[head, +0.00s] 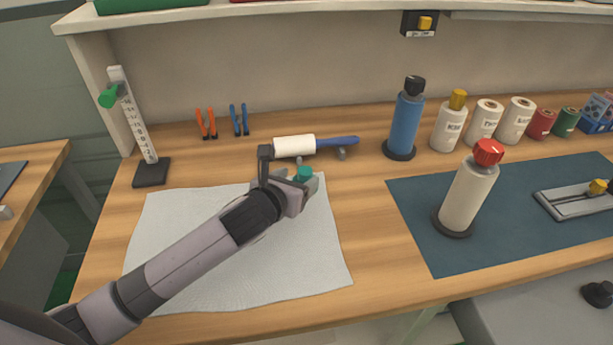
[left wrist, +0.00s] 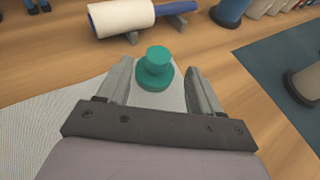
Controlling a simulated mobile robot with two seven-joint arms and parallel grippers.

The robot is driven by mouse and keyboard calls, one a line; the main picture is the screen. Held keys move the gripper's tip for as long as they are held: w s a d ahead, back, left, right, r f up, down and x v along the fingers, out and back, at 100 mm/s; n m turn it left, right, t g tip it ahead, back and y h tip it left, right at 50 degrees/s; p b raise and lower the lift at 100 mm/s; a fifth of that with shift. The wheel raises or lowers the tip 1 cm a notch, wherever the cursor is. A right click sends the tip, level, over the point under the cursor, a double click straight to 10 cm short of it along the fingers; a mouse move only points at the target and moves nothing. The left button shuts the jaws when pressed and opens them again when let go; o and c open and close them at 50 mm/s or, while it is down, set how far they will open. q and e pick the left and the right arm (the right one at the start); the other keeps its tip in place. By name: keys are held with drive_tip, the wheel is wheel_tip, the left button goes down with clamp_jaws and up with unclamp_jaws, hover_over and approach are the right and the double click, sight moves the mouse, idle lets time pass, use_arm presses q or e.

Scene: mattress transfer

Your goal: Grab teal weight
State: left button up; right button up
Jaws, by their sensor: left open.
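The teal weight (left wrist: 157,69) is a small stepped cylinder standing upright near the far edge of the white cloth. In the head view only its top (head: 304,174) shows, partly hidden by my gripper. My left gripper (left wrist: 160,75) is open, with one finger on each side of the weight. A gap shows between the weight and each finger in the left wrist view. In the head view the left gripper (head: 292,186) reaches over the cloth from the left. My right gripper is not in view.
The white cloth (head: 180,240) lies under my left arm. Just behind the weight is a white roller with a blue handle (head: 294,146). A blue bottle (head: 405,125) and a red-capped bottle (head: 466,195) stand to the right. The dark mat (head: 415,200) has bare room.

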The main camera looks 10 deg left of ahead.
sight(304, 171)
use_arm(q)
drive_tip(key=shift+x, duration=3)
drive_tip(key=shift+a, duration=0.15)
drive_tip(key=c, duration=1)
clamp_jaws()
drive_tip(key=shift+r, duration=0.1)
